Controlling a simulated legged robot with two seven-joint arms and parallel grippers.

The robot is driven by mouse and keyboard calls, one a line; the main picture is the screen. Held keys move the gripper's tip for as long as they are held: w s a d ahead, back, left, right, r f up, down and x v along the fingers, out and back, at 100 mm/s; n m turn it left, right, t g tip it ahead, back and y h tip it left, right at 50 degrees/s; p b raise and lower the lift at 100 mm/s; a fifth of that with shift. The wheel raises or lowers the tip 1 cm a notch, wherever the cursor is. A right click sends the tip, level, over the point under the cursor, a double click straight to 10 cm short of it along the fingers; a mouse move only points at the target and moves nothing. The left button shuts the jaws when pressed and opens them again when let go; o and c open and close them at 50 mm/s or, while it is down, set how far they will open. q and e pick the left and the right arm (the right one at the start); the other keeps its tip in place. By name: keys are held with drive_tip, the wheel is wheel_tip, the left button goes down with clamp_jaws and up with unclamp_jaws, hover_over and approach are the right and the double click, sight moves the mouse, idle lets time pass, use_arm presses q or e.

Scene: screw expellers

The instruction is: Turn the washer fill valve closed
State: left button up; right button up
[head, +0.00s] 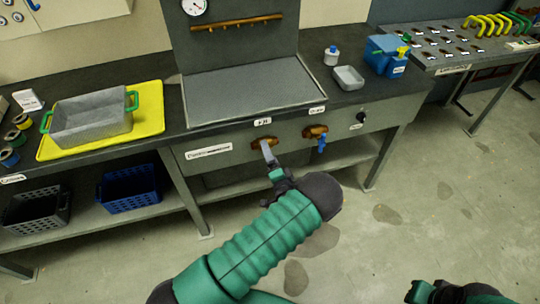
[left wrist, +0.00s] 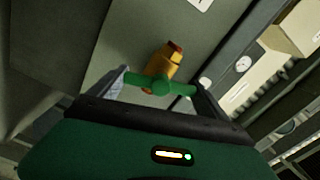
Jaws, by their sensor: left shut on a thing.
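Two brass valves are set in the front panel of the washing station. The left valve (head: 262,142) has a small white label above it, too small to read surely. In the left wrist view its brass body (left wrist: 163,62) and green handle (left wrist: 158,86) show between my fingers. My left gripper (head: 269,153) is at this valve, shut on the green handle, with a finger at each end; it also shows in the left wrist view (left wrist: 162,92). The right valve (head: 315,131) has a blue handle hanging down. Part of my right gripper (head: 420,292) shows at the bottom right, away from the bench.
A grey sink basin (head: 250,92) lies above the valves. A black knob (head: 361,117) is to their right. A yellow tray (head: 155,98) with a grey bin (head: 92,119) stands left. A blue container (head: 383,55) stands right. The floor in front is free.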

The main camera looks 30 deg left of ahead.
use_arm(q)
drive_tip(key=shift+w+d+f+m, duration=0.1)
drive_tip(key=shift+m, duration=0.75)
drive_tip(key=shift+d+f+m, duration=0.1)
drive_tip(key=shift+m, duration=1.05)
drive_tip(key=o, duration=1)
drive_tip(key=shift+o, duration=0.8)
drive_tip(key=shift+a, duration=0.1)
